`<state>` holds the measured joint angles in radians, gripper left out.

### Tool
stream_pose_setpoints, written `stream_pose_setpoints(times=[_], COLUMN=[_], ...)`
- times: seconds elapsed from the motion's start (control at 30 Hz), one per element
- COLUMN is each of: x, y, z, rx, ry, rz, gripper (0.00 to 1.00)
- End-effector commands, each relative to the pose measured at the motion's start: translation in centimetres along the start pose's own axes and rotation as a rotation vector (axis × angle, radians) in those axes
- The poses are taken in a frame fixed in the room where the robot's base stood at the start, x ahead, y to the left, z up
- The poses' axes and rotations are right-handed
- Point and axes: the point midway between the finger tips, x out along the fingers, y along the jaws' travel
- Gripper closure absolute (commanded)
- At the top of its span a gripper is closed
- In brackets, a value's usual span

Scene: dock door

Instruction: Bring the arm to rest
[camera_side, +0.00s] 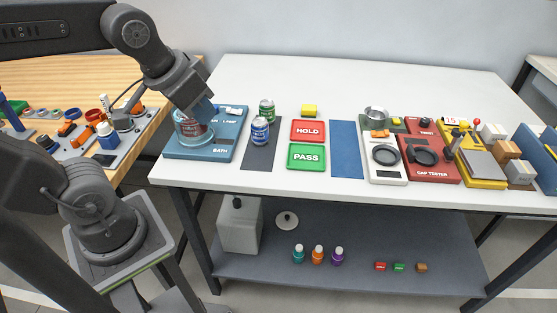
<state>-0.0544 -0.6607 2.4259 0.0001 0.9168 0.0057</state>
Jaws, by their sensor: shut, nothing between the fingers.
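My arm reaches in from the upper left, bent at a dark joint. My gripper (203,108) points down over the blue bath station (222,148) at the left end of the white table. It is shut and empty, beside or just above the rim of the clear round bath vessel (181,138). A reddish can (194,130) shows inside the vessel, partly hidden by the gripper. I cannot tell whether the fingertips touch the vessel.
A blue can (260,131) and a green can (267,110) stand on a dark strip right of the bath. Red HOLD (309,130) and green PASS (306,157) pads follow. A red cap tester (430,164) stands farther right. The table's back (340,80) is clear.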

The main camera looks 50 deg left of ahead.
Motion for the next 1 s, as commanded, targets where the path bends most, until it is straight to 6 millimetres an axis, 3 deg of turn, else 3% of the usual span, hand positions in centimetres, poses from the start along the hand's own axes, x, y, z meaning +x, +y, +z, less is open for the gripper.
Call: stream_pose_setpoints(times=[0.1,0.2,1.0], x=[-0.1,-0.1,-0.1], y=[0.9,1.1,1.1], z=[1.8,2.3,2.3], rx=[0.034,0.044,0.043], ry=[0.026,0.033,0.032], rz=[0.02,0.026,0.025], gripper=[1.0,1.0,1.0])
